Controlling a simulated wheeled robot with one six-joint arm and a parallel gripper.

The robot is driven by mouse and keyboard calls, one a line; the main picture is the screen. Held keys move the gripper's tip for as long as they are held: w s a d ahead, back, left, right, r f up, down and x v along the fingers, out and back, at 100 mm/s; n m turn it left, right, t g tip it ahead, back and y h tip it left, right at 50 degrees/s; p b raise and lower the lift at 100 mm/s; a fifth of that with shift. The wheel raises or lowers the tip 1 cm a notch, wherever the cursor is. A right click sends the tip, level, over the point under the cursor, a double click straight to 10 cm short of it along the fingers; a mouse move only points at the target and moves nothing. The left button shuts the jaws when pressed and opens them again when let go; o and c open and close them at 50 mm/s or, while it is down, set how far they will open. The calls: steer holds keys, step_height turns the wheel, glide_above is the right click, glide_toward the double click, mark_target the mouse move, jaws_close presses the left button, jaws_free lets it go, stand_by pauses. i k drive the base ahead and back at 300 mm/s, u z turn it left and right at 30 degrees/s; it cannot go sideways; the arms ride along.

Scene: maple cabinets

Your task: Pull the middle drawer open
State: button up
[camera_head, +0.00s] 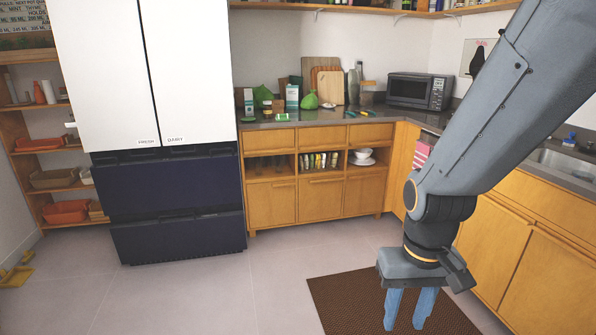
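The maple cabinet under the back counter has a row of three shallow drawers at its top: a left drawer (268,140), a middle drawer (323,136) and a right drawer (370,133). All three fronts look flush and closed. My gripper (409,318) hangs at the lower right of the view, pointing down over the dark mat, well apart from the cabinet. Its two blue fingers are apart with nothing between them, so it is open. The middle drawer's front is not hidden by my arm.
A fridge (185,65) with dark lower drawers stands left of the cabinet. A brown mat (335,297) lies on the floor by my gripper. The right-hand cabinets (553,285) bound the right side. The tile floor (275,270) before the cabinet is clear.

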mark_target(309, 139)
steer(key=u, duration=0.2)
steer(key=i, duration=3.25)
steer(key=z, duration=0.35)
